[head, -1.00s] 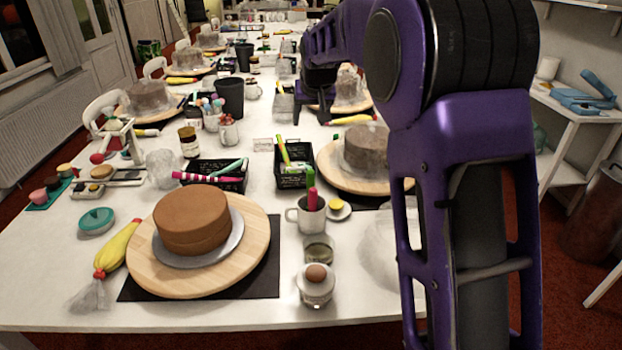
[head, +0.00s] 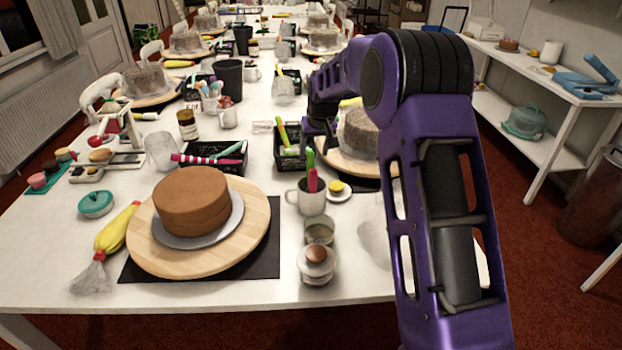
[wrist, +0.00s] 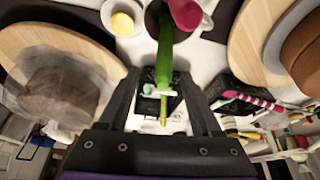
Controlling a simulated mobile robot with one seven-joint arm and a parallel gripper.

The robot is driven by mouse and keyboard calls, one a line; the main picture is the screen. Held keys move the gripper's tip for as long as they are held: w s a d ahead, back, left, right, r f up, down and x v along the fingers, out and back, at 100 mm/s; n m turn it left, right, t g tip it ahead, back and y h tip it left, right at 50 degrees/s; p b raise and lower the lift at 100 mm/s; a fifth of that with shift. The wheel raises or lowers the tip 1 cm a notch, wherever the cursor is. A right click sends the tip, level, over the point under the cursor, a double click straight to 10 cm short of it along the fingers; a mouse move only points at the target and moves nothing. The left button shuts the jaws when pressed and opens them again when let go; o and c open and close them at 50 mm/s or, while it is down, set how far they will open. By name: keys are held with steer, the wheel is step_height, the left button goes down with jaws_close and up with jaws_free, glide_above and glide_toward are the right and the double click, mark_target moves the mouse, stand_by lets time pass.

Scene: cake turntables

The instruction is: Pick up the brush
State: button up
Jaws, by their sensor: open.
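A white mug (head: 312,200) stands right of the brown cake, with a green handle (head: 310,158) and a pink handle (head: 313,181) upright in it. I cannot tell for certain which is the brush, as no bristles show clearly. In the wrist view the long green handle (wrist: 164,60) lies between my fingers in the picture, and the pink one (wrist: 187,12) is at the top edge. My gripper (wrist: 160,80) is open with nothing clasped. In the head view my dark gripper (head: 320,130) is beyond the mug, by the black crate and grey cake.
A black crate (head: 289,161) with pens stands behind the mug. The grey covered cake (head: 360,135) is right of it; the brown cake (head: 192,203) is left.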

mark_target(311, 158)
steer(key=x, duration=0.5)
steer(key=shift+s+a+f+b, duration=0.25)
steer(key=shift+f+b, duration=0.05)
steer(key=shift+f, duration=0.1)
steer(key=shift+r, duration=0.1)
jaws_close()
